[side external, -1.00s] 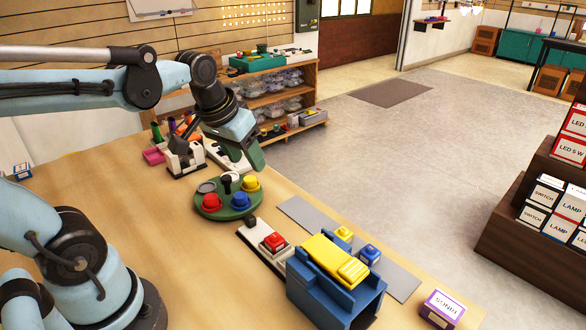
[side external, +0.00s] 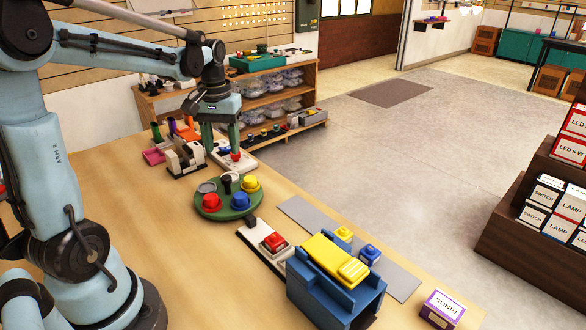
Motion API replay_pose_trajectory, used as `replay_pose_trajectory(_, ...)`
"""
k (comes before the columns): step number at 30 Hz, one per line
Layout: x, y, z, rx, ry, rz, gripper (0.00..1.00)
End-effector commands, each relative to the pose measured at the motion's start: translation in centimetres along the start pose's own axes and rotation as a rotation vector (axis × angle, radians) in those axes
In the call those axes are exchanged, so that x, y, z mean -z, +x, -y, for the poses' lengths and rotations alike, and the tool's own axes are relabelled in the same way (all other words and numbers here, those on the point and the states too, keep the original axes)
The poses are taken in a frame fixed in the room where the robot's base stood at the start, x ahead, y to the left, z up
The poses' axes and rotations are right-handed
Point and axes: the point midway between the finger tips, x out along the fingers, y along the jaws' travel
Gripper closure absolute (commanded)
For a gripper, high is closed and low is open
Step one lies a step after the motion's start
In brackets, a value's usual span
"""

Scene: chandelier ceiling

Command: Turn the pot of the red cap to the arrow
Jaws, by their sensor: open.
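My gripper (side external: 221,141) points down with its two green fingers apart, over a white board (side external: 246,168) at the back of the table. A small red cap (side external: 236,156) sits on this board, just below the right finger, with a bit of blue beside it. I cannot tell whether the fingers touch the cap. No arrow marking or pot shaft is clear at this size. Another red cap (side external: 210,202) is on the round green tray (side external: 228,215), beside a blue cap (side external: 240,200) and a yellow cap (side external: 250,184).
A white block fixture (side external: 186,160) stands left of the board. A white base (side external: 252,238) with a red square button, a blue fixture (side external: 330,295) with a yellow top and a purple box (side external: 440,307) are nearer. A shelf (side external: 280,100) stands behind the table.

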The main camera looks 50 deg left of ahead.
Motion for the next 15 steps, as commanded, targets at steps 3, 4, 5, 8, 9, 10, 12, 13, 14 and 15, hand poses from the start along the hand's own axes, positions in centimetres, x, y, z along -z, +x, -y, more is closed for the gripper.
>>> replay_pose_trajectory(3, 0.0, 1.9, 0.0, 0.000, 0.001, -0.001, 0.47)
replay_pose_trajectory(4, 0.0, 2.4, 0.0, 0.000, 0.001, -0.001, 0.47)
replay_pose_trajectory(5, 0.0, 2.9, 0.0, 0.000, 0.001, -0.001, 0.47)
replay_pose_trajectory(8, 0.0, 4.4, 0.0, 0.000, 0.001, -0.001, 0.47)
replay_pose_trajectory(9, 0.0, 4.9, 0.0, 0.000, 0.001, -0.001, 0.47)
replay_pose_trajectory(10, 0.0, 5.3, 0.0, 0.000, 0.001, -0.001, 0.47)
replay_pose_trajectory(12, 0.0, 6.1, 0.0, 0.000, 0.001, -0.002, 0.47)
replay_pose_trajectory(13, 0.0, 6.4, 0.0, 0.000, 0.001, -0.002, 0.47)
replay_pose_trajectory(14, 0.0, 6.7, 0.0, 0.000, 0.001, -0.002, 0.47)
replay_pose_trajectory(15, 0.0, 7.0, 0.0, 0.000, 0.001, -0.002, 0.47)
